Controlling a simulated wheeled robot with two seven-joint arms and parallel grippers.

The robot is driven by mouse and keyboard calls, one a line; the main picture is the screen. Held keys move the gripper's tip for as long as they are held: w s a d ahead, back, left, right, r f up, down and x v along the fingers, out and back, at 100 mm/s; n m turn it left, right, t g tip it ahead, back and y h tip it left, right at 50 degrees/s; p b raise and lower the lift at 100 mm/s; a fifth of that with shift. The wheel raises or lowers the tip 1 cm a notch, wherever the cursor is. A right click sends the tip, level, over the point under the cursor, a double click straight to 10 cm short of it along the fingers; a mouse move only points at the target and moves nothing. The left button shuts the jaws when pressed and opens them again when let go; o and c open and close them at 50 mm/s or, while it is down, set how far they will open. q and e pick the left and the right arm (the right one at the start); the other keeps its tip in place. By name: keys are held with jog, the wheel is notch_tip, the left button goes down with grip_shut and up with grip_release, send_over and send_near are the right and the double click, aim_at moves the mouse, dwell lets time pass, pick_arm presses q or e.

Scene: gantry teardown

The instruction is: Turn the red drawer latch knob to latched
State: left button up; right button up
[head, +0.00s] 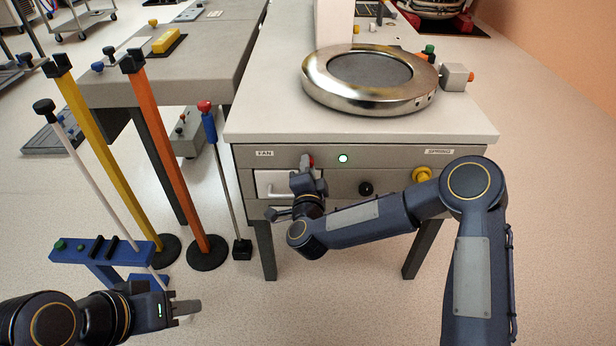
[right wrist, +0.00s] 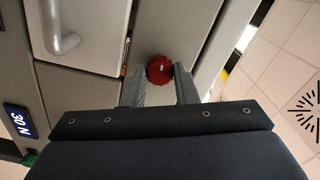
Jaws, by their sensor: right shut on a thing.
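The red drawer latch knob (head: 311,160) is on the grey front panel, just above the right end of the white drawer (head: 263,181). In the right wrist view, the red knob (right wrist: 160,69) sits between my two fingertips, with a small pale mark on its face. My right gripper (head: 305,170) is shut on it, one finger on each side. The latch's label and setting cannot be read.
A round metal ring platform (head: 370,80) stands on the white bench top (head: 270,122). A black knob (head: 366,188) and a yellow knob (head: 422,174) are right of the drawer. Yellow (head: 98,145) and orange (head: 166,160) posts stand left, near a blue stand (head: 100,250).

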jog(key=shift+m+b, duration=0.5)
jog(key=shift+m, duration=0.2)
jog(key=o, duration=1)
jog(key=s, duration=0.7)
jog(key=shift+s, duration=0.4)
jog(key=shift+r, duration=0.1)
